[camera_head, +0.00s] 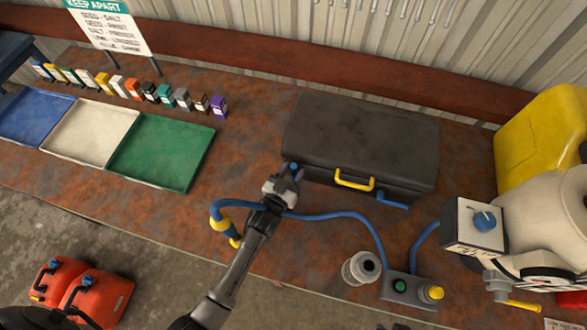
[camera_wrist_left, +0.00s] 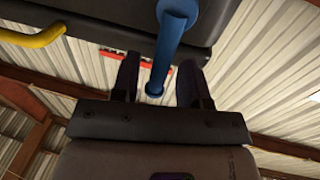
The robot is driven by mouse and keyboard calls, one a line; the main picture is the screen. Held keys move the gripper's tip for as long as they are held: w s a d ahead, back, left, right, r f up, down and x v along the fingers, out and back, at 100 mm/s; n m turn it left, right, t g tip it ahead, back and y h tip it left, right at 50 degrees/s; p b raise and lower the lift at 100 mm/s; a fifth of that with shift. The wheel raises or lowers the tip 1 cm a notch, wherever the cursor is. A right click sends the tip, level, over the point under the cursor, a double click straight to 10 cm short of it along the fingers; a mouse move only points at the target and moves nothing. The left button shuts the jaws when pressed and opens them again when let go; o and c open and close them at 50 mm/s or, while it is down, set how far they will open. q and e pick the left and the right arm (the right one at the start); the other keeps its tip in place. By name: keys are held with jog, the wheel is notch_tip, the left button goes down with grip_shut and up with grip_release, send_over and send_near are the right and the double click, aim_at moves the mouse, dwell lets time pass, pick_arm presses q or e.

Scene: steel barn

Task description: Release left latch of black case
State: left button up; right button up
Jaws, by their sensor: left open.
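The black case (camera_head: 365,135) lies closed on the rusty bench, with a yellow handle (camera_head: 355,182) on its front. The handle also shows in the wrist view (camera_wrist_left: 35,38). The case's right latch (camera_head: 393,203) is a blue lever at the front right. The left latch (camera_wrist_left: 160,50) is a blue bar hanging from the case's edge in the wrist view. In the head view my gripper mostly hides it. My left gripper (camera_head: 288,178) is open at the case's front left, its two fingers on either side of the left latch. Contact cannot be told. My right gripper is out of view.
A blue hose (camera_head: 335,215) runs along the bench in front of the case to a button box (camera_head: 408,288). A metal cup (camera_head: 361,268) stands beside it. A green tray (camera_head: 160,152) lies left. A yellow can (camera_head: 543,140) and a white box (camera_head: 475,228) stand right.

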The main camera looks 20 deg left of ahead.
pick_arm(q)
jog(key=s, duration=1.1)
jog(key=shift+a, duration=0.35)
jog(key=shift+d, duration=0.1)
